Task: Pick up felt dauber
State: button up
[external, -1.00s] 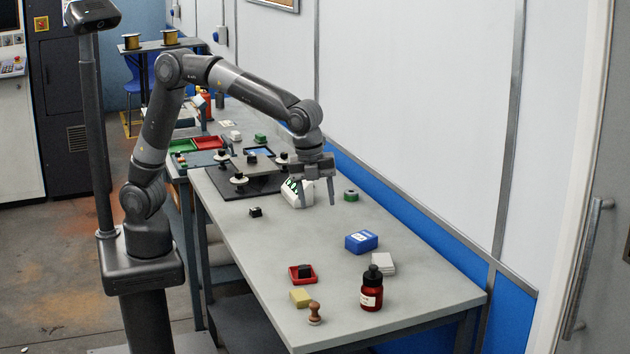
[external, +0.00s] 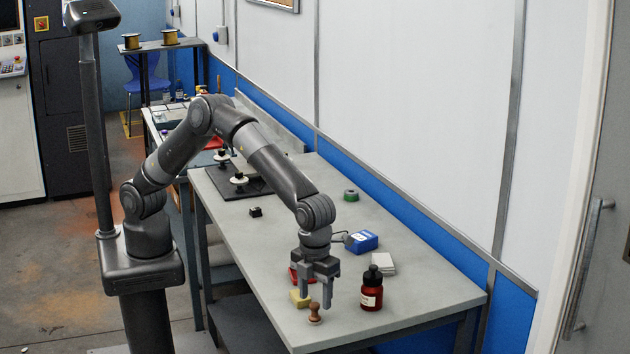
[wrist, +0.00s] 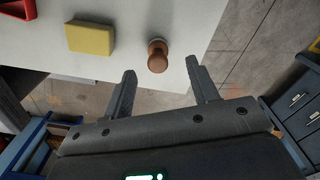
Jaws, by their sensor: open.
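The felt dauber (external: 315,313) has a brown wooden knob and a pale base. In the wrist view the dauber (wrist: 157,56) shows from above, close to the bench edge, ahead of and roughly between the fingers. My gripper (external: 316,306) is open and points down, just above or beside the dauber in the external view. In the wrist view my gripper (wrist: 162,75) has its fingers spread with nothing between them. I cannot tell the exact height of the fingertips.
A yellow sponge-like block (wrist: 90,38) lies left of the dauber. A red tray (wrist: 18,8) is beyond it. A dark red bottle (external: 372,290) stands to the right, with a white block (external: 383,263) and a blue box (external: 361,241) behind. The bench edge is close.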

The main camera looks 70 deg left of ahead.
aim_at(314, 304)
jog(key=shift+a+f, duration=0.1)
jog(key=shift+f, duration=2.65)
jog(key=shift+c, duration=0.4)
jog(key=c, duration=1)
jog(key=shift+o, duration=0.2)
